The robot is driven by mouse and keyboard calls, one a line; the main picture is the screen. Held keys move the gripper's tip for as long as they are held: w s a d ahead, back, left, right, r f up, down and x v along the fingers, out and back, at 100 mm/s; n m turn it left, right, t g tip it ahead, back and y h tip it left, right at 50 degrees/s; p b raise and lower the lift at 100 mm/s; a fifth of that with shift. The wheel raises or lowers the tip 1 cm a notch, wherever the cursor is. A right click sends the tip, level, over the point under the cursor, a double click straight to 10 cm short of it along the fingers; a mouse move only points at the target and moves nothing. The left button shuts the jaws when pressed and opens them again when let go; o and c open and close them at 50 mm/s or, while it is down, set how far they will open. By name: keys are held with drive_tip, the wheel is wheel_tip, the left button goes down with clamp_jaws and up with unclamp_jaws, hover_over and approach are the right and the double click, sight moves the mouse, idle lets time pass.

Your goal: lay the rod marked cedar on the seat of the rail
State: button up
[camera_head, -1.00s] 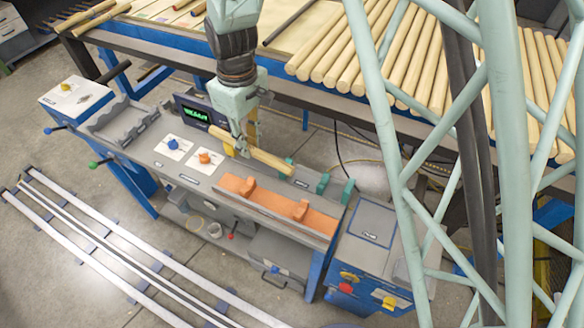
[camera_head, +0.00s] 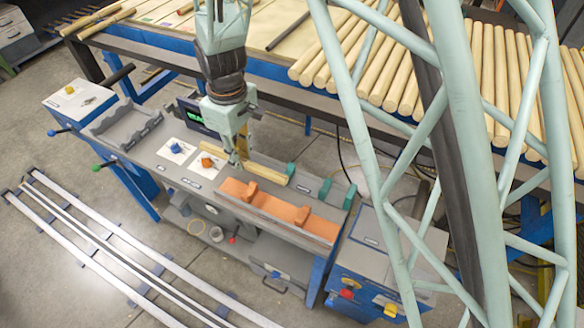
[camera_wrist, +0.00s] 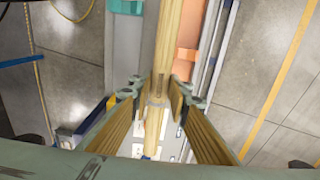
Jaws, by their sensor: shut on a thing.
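My gripper (camera_head: 233,158) is shut on a pale wooden rod (camera_head: 268,175), held roughly level over the back part of the grey bench. In the wrist view the rod (camera_wrist: 166,45) runs lengthwise between the fingers (camera_wrist: 160,92). No mark on the rod is readable. Its right end is by the leftmost green block (camera_head: 291,171); whether it touches anything is unclear. Two more green blocks (camera_head: 325,188) stand to the right. I cannot tell which fixture is the rail's seat.
A grey notched cradle (camera_head: 125,125) is farther left. Many rods (camera_head: 375,75) lie on the table behind.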

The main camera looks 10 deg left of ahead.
drive_tip(key=w+d, duration=0.1)
drive_tip(key=d, duration=0.3)
drive_tip(key=w+d+f, duration=0.1)
drive_tip(key=w+d, duration=0.1)
drive_tip(key=d, duration=0.3)
drive_tip(key=w+d+b, duration=0.1)
drive_tip(key=d, duration=0.3)
drive_tip(key=shift+w+d+f, duration=0.15)
drive_tip(key=shift+w+d, duration=0.05)
drive_tip(key=shift+w, duration=0.05)
drive_tip(key=shift+d, duration=0.15)
drive_tip(key=shift+w+d+f+b, duration=0.1)
drive_tip(key=shift+d+f+b, duration=0.1)
drive_tip(key=shift+f, duration=0.75)
drive_tip(key=shift+w+d+f+b, duration=0.1)
drive_tip(key=shift+f+b, duration=0.1)
drive_tip(key=shift+f, duration=0.7)
drive_tip(key=shift+s+f+b, duration=0.2)
drive_tip(key=shift+f+b, duration=0.3)
drive_tip(key=shift+f, duration=0.1)
drive_tip(key=o, duration=0.9)
drive_tip(key=shift+f, duration=0.15)
drive_tip(key=shift+w+r, duration=0.1)
drive_tip(key=shift+r, duration=0.2)
